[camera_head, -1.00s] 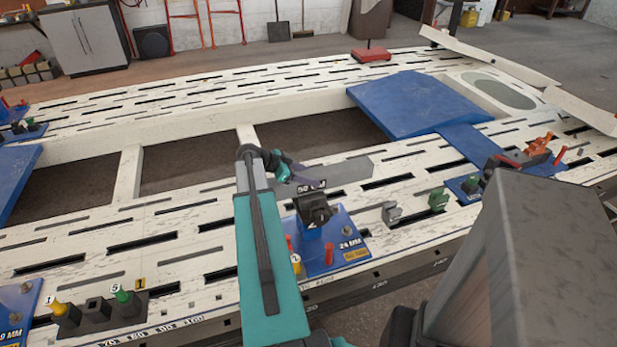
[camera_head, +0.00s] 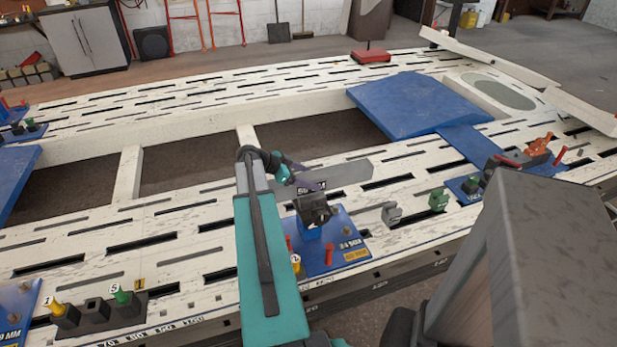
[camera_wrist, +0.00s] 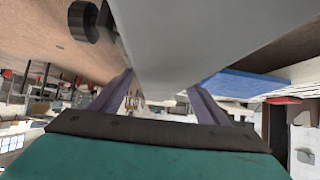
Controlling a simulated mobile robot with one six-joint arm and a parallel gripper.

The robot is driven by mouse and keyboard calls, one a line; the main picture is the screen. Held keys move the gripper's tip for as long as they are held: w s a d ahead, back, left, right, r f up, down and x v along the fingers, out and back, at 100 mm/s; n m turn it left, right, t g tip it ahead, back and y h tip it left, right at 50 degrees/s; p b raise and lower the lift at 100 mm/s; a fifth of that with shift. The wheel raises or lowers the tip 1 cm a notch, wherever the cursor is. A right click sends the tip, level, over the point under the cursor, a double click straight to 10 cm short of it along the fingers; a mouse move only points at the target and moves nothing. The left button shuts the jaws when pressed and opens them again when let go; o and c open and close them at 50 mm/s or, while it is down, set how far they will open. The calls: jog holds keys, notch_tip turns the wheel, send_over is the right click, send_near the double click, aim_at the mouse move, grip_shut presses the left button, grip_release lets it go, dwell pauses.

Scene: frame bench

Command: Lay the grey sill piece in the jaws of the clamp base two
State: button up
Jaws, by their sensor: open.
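The grey sill piece (camera_head: 345,173) is a long flat piece, seen above the bench slots behind the clamp. It fills the upper middle of the wrist view (camera_wrist: 205,30). Clamp base two is a blue plate (camera_head: 328,258) with a black clamp (camera_head: 313,208) on a blue post, red pins and a yellow knob tagged 2. The sill's near end appears just behind and above the clamp; I cannot tell whether it sits in the jaws. My gripper (camera_head: 300,178) is at the sill's left end. In the wrist view its open fingers (camera_wrist: 162,95) stand either side of the sill.
A dark holder with yellow and green knobs (camera_head: 95,310) is at front left. A large blue ramp plate (camera_head: 415,103) lies behind. Open gaps lie between the frame rails.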

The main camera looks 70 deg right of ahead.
jog(key=b+v, duration=0.1)
jog(key=v, duration=1.3)
jog(key=shift+s+d+r+b, duration=0.1)
jog(key=shift+b, duration=0.2)
